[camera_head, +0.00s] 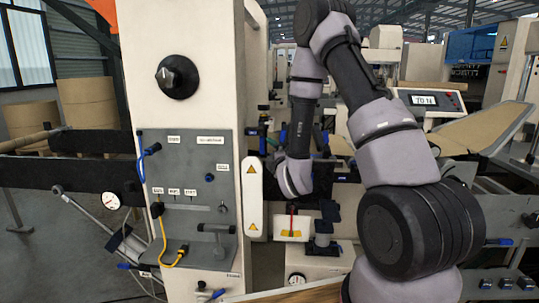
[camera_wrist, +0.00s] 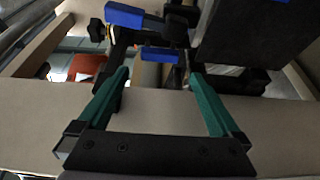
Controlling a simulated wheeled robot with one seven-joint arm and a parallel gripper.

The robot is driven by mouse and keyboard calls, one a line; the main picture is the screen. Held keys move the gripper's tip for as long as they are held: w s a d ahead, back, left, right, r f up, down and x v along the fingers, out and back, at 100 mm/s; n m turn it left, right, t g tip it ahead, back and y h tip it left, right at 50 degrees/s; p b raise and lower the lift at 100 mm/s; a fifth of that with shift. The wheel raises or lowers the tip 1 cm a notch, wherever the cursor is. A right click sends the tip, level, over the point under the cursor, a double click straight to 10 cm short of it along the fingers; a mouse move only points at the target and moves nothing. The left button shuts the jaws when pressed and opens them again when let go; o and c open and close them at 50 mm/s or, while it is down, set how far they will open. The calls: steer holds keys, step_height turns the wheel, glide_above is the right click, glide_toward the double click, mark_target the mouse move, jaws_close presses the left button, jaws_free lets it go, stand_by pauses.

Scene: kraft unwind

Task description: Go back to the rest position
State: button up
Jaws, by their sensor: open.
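My gripper (camera_wrist: 158,78) shows in the wrist view with its two green fingers spread apart and nothing between them. Beyond the fingertips are blue-handled black fittings (camera_wrist: 125,16) and a beige surface (camera_wrist: 160,110). In the head view my grey and black arm rises on the right, bends at the top and comes down in the middle, close to the machine. My gripper's fingers cannot be made out there.
A cream machine column (camera_head: 185,100) with a black knob (camera_head: 177,77) and a grey panel (camera_head: 190,195) stands left of my arm. A white box with a red lever (camera_head: 291,226) sits below my wrist. A display reading TD 14 (camera_head: 424,100) and a brown paper web (camera_head: 485,128) are at right.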

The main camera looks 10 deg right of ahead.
steer(key=s+d+r+m+g+h, duration=0.1)
steer(key=s+d+r+m+g, duration=0.15)
steer(key=r+m, duration=0.45)
steer(key=s+d+r+m+g+h, duration=0.1)
steer(key=s+d+r+m+g, duration=0.15)
steer(key=r+m, duration=0.45)
steer(key=s+r+m+g+y, duration=0.1)
steer(key=s+r+m+g, duration=0.2)
steer(key=s, duration=1)
steer(key=s+r+m+g+y, duration=0.1)
steer(key=s+r+m+g, duration=0.2)
steer(key=s, duration=1.1)
steer(key=r+m, duration=0.1)
steer(key=m, duration=0.2)
steer(key=shift+s+a+r, duration=0.25)
steer(key=shift+a+r, duration=0.1)
steer(key=shift+a, duration=0.05)
